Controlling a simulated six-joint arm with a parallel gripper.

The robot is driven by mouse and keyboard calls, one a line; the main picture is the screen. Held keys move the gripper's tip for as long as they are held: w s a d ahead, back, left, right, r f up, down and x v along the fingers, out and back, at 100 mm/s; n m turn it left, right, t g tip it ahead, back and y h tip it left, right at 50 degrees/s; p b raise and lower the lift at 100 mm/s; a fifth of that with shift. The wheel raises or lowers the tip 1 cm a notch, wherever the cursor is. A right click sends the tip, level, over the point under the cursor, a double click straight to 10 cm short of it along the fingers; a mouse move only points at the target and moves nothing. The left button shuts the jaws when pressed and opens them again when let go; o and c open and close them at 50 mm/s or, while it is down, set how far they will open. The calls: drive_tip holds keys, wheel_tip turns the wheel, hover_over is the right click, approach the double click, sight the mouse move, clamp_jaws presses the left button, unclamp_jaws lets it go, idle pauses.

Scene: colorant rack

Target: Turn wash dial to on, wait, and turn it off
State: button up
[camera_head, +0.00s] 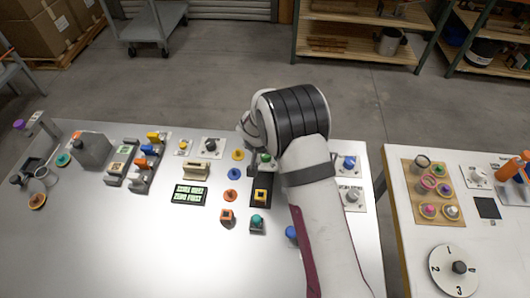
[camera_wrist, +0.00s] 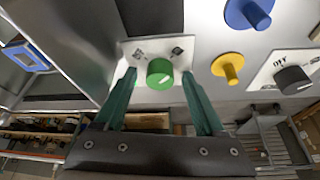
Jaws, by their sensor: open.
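A green dial (camera_wrist: 159,74) with a pale pointer mark sits on a white plate (camera_wrist: 180,47) in the wrist view. The plate carries small dark markings that I cannot read, so I cannot tell if this is the wash dial. My gripper (camera_wrist: 158,80) is open, its two green fingers on either side of the dial; I cannot tell whether they touch it.
A yellow knob (camera_wrist: 228,68) and a blue knob (camera_wrist: 248,12) stand close beside the green dial's plate. A yellow-topped switch (camera_head: 261,196), blue dial (camera_head: 349,162) and grey dial (camera_head: 352,195) are near my arm. The front left of the metal table (camera_head: 120,250) is clear.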

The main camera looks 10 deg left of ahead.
drive_tip(key=v, duration=1.5)
drive_tip(key=shift+r, duration=0.35)
drive_tip(key=shift+s, duration=0.15)
drive_tip(key=s+d+r+m+g, duration=0.15)
drive_tip(key=s+d+r, duration=0.25)
drive_tip(key=s+d, duration=0.45)
drive_tip(key=s+d+r+m+g, duration=0.1)
drive_tip(key=s+d+r+g, duration=0.15)
drive_tip(key=s+d, duration=0.6)
drive_tip(key=s+a+y, duration=0.2)
drive_tip(key=s+a, duration=0.1)
drive_tip(key=s, duration=1)
drive_tip(key=shift+a+m+g+y, duration=0.3)
drive_tip(key=shift+a+m+y, duration=0.05)
drive_tip(key=shift+y, duration=0.05)
